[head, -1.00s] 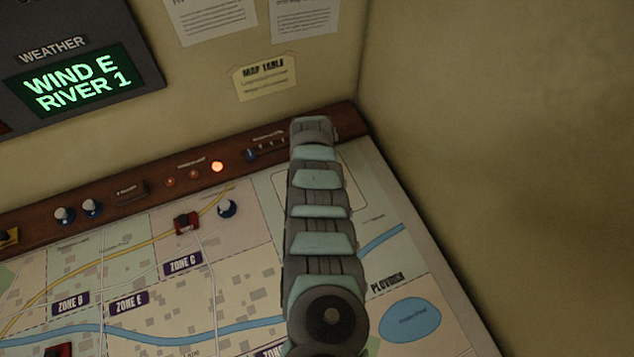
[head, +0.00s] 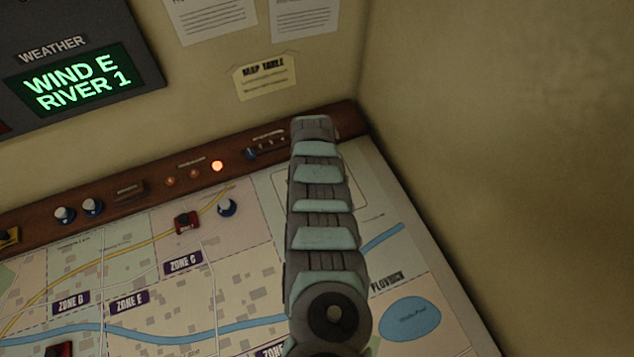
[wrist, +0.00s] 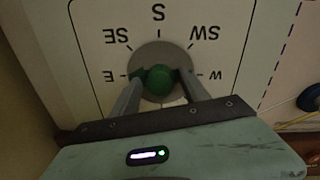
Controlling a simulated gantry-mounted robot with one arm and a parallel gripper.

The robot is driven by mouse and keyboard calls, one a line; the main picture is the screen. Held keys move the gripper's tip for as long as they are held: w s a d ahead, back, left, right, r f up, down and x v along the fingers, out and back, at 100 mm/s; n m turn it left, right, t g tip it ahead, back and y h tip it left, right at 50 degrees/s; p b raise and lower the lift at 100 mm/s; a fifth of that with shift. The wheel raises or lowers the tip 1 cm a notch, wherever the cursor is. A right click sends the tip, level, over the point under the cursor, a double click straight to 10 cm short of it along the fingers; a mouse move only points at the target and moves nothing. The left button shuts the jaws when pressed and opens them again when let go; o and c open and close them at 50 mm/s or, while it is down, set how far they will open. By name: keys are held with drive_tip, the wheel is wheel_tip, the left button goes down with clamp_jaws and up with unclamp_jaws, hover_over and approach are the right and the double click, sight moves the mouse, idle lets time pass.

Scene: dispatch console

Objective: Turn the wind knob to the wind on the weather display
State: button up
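The weather display (head: 77,79) reads WIND E and RIVER 1 in green letters. The green wind knob (wrist: 159,80) sits on a round grey plate on a pale dial, near the middle of the wrist view. Letters S, SE, SW, E and W show around it, with S at the top, E at left and W at right. My gripper (wrist: 160,84) is over the dial, one finger on each side of the knob, seemingly closed against it. The knob's pointer cannot be made out. In the head view my arm hides the knob and the gripper.
The map table (head: 210,245) holds red pieces (head: 186,222) and a blue-and-white knob (head: 226,207). A wooden rail (head: 130,198) with knobs, small lights and sliders runs along the back. A bare wall (head: 510,150) stands at right.

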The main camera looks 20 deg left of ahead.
drive_tip(key=shift+o, duration=0.3)
drive_tip(key=shift+r, duration=0.1)
wheel_tip(320, 180, up, 11)
drive_tip(key=p, duration=0.1)
drive_tip(key=shift+s+a+f, duration=0.2)
drive_tip(key=shift+s, duration=0.05)
idle(0.6)
